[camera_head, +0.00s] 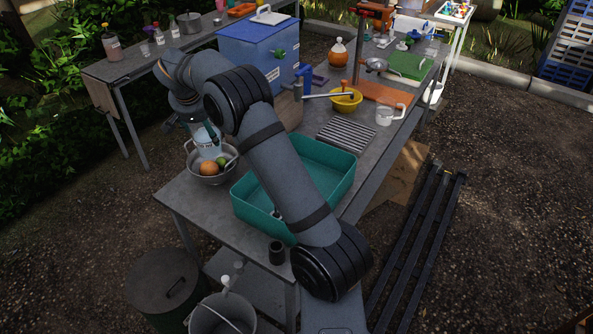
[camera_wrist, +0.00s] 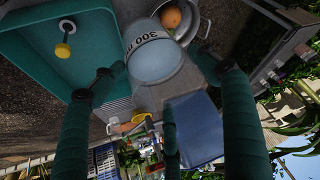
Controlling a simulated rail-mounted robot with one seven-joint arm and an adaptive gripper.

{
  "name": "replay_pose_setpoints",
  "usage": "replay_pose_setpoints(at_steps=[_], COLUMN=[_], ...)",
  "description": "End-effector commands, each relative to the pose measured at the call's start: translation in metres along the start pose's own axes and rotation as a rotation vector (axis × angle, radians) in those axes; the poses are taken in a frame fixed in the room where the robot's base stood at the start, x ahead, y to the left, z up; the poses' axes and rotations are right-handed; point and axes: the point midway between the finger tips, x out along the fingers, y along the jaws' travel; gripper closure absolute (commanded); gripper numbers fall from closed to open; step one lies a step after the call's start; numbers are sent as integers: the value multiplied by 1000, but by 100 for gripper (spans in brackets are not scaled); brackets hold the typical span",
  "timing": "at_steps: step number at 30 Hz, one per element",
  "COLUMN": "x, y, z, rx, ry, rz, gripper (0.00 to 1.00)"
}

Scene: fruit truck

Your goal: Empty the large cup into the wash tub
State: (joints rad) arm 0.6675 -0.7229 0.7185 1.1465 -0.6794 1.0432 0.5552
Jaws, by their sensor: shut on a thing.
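The large cup (camera_head: 207,142) is pale and translucent. The wrist view shows the cup (camera_wrist: 153,58) with "300 ml" in dark print, between my fingers. My gripper (camera_wrist: 162,82) is shut on it. In the head view the gripper is partly hidden by my arm, at the left of the table. The cup is over or beside the metal bowl there; its exact height and its contents cannot be made out. The wash tub (camera_head: 342,182) is teal and rectangular, right of the cup and partly behind my arm. A yellow-topped plug (camera_wrist: 63,50) shows inside the tub in the wrist view.
A metal bowl (camera_head: 208,180) with an orange and a green fruit sits close to the cup. A blue cooler box (camera_head: 250,55), a yellow bowl (camera_head: 346,104), a clear mug (camera_head: 384,117) and a striped rack (camera_head: 341,136) stand farther back. A small dark cup (camera_head: 277,253) stands at the front edge.

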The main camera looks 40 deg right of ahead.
Motion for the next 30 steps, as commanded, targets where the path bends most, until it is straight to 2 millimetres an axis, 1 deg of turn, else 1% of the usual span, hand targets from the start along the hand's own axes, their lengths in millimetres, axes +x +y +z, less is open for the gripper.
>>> replay_pose_setpoints(at_steps=[1,3,7,12,15,18,21,24,30], x=[15,37,76,122,143,159,169,175,177], y=[8,20,46,86,108,126,139,145,149], z=[-10,-21,-36,-43,-43,-41,-38,-36,-36], rx=[32,77,159,262,313,353,380,393,401], ry=[-2,-2,-3,-4,-4,-4,-4,-3,-2], rz=[21,47,94,151,179,200,215,222,226], gripper=[67,67,67,67,67,67,67,67,67])
